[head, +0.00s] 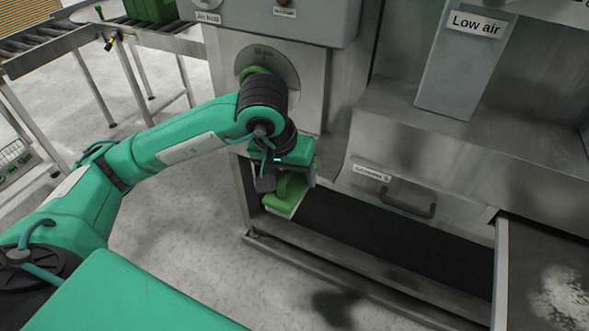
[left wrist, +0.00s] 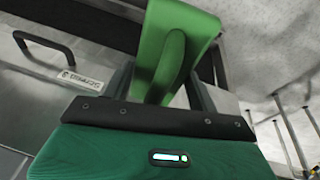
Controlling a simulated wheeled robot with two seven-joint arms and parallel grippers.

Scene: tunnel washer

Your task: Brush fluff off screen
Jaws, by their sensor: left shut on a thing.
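My left gripper (head: 285,170) is shut on a green brush-like tool (head: 288,192) with a pale lower edge. The left wrist view shows its green handle (left wrist: 160,75) between the fingers and a broad green body beyond; its underside is hidden. The gripper holds it at the left end of a dark recess in the machine's front. A whitish patch of fluff (head: 566,298) lies on a dark flat panel (head: 520,262), seemingly the screen, at the lower right, well away from the tool. My right gripper is out of view.
A labelled metal drawer front (head: 392,190) with a dark handle (head: 407,208) is above the dark recess (head: 375,240). A "Low air" post (head: 460,70) stands above it. The recess has a metal front rail (head: 350,277). Open floor (head: 190,240) lies to the left.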

